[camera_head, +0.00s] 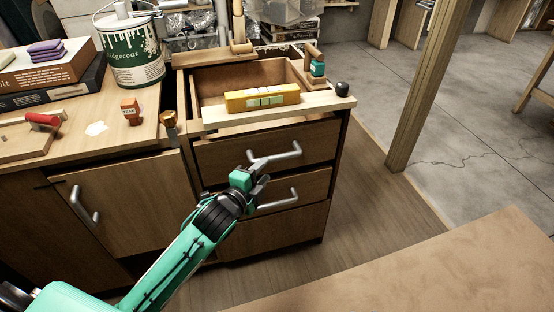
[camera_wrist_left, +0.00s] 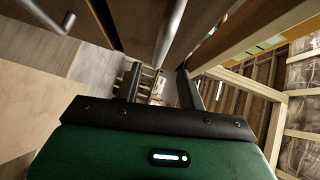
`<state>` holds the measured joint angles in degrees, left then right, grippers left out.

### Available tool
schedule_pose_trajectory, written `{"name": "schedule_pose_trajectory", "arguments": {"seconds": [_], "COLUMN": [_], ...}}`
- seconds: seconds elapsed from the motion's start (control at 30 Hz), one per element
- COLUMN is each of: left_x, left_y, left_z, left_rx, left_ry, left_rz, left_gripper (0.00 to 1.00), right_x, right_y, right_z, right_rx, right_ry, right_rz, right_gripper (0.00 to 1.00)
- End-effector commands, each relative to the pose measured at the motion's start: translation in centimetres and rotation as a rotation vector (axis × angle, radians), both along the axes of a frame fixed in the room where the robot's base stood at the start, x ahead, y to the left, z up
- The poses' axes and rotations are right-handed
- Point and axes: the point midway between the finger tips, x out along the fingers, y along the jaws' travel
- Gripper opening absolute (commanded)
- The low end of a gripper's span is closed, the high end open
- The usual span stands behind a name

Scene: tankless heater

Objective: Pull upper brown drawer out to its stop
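The upper brown drawer (camera_head: 224,152) is in the cabinet under the pale plank, with a grey bar handle (camera_head: 277,155) on its front. Its front looks about flush with the drawer below, so it appears shut. My left gripper (camera_head: 260,180) is in front of the drawers, just below the left end of the upper handle. In the left wrist view its two fingers (camera_wrist_left: 158,86) are apart, with a grey handle bar (camera_wrist_left: 172,30) ahead, running toward the gap between them. I cannot tell whether they touch it. My right gripper is not in view.
A lower drawer with its own handle (camera_head: 279,200) is close beside the gripper. A yellow box (camera_head: 262,98) lies on the pale plank (camera_head: 219,117) above. A cabinet door with a handle (camera_head: 84,205) is at left.

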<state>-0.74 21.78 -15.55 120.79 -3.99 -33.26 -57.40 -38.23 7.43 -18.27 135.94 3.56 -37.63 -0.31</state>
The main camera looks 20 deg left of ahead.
Motion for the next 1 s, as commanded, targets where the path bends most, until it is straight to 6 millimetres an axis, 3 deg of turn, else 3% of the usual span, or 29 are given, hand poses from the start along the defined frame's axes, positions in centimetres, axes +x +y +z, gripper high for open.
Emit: {"name": "schedule_pose_trajectory", "arguments": {"seconds": [0.2, 0.4, 0.6, 0.9, 1.0], "left_x": [4.0, 6.7, 8.0, 8.1, 8.1], "left_y": [-0.8, -1.4, -1.6, -1.6, -1.6], "left_z": [-0.7, -1.1, -1.2, -1.2, -1.2], "left_rx": [-0.001, 0.0, -0.001, 0.0, 0.0], "left_ry": [-0.001, 0.0, 0.001, 0.001, 0.001], "left_rz": [0.001, 0.0, 0.0, 0.0, 0.0], "left_gripper": [0.4, 0.4, 0.4, 0.4, 0.2], "right_x": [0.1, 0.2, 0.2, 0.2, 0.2], "right_y": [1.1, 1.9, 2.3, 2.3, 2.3], "right_z": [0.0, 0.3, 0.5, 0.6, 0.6], "right_rx": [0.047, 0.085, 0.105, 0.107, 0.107], "right_ry": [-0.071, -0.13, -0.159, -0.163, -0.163], "right_rz": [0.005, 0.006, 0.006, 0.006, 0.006], "right_gripper": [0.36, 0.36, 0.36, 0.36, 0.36]}}
